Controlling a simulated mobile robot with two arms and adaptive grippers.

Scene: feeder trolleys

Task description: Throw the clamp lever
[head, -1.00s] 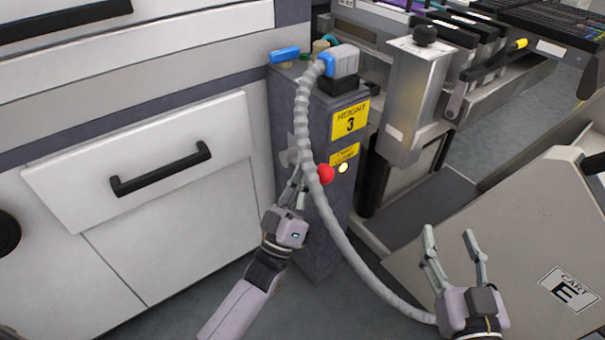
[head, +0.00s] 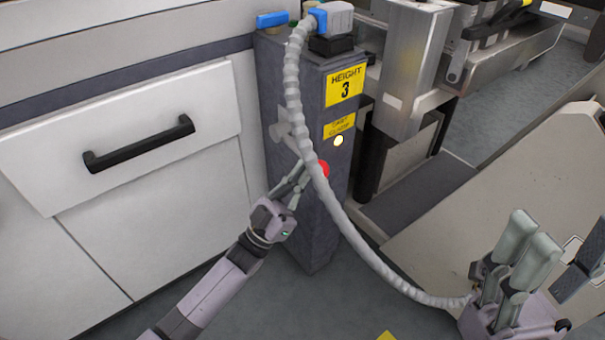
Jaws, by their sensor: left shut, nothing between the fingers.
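The clamp lever shows as a red ball knob (head: 323,170) low on the side of the grey dock post (head: 305,225). A grey pivot piece (head: 278,131) sits on the post's left face, and the ribbed hose hides most of what lies between it and the knob. My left gripper (head: 299,174) is shut and empty, its fingertips just left of the knob and beside the hose. I cannot tell whether they touch the lever. My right gripper (head: 525,242) is at the lower right, fingers up; their overlap hides how far apart they are.
The grey ribbed hose (head: 350,235) hangs from the blue-and-grey connector (head: 330,17) across the post, close to both grippers. A lit lamp (head: 338,141) sits above the knob. A white drawer cabinet (head: 185,200) stands left. The beige cart panel (head: 480,190) slopes at right.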

